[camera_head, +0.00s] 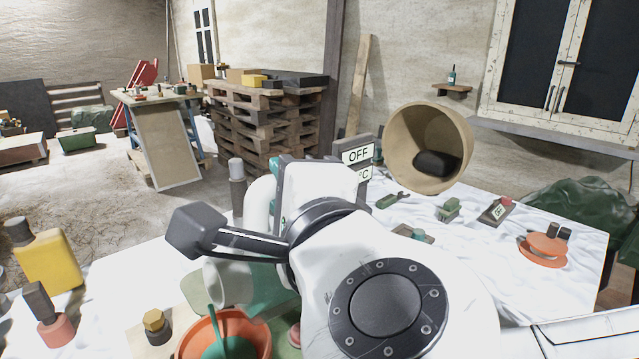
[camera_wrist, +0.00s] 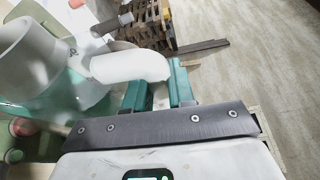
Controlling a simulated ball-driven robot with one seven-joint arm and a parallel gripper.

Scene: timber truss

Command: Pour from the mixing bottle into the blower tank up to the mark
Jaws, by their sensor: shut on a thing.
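My gripper (camera_wrist: 158,84) shows in the wrist view as two teal fingers, shut on a smooth white rounded piece (camera_wrist: 128,66). This piece looks like the mixing bottle, lying roughly sideways; its mouth cannot be made out. Left of it is the blower, with a wide white cylinder (camera_wrist: 22,48) over a translucent teal part (camera_wrist: 35,92). I cannot tell whether bottle and blower touch. In the head view my white arm hides the fingers and most of the blower; a teal part (camera_head: 262,285) shows beside the arm. The fill mark and any liquid level cannot be made out.
An orange bowl (camera_head: 252,327), a yellow jug (camera_head: 52,262) and a pink-based bottle (camera_head: 55,333) crowd the near left. An OFF sign (camera_head: 357,154) and a beige tub (camera_head: 397,148) stand behind my arm. Small tools lie on the white-covered table (camera_head: 480,285) at right.

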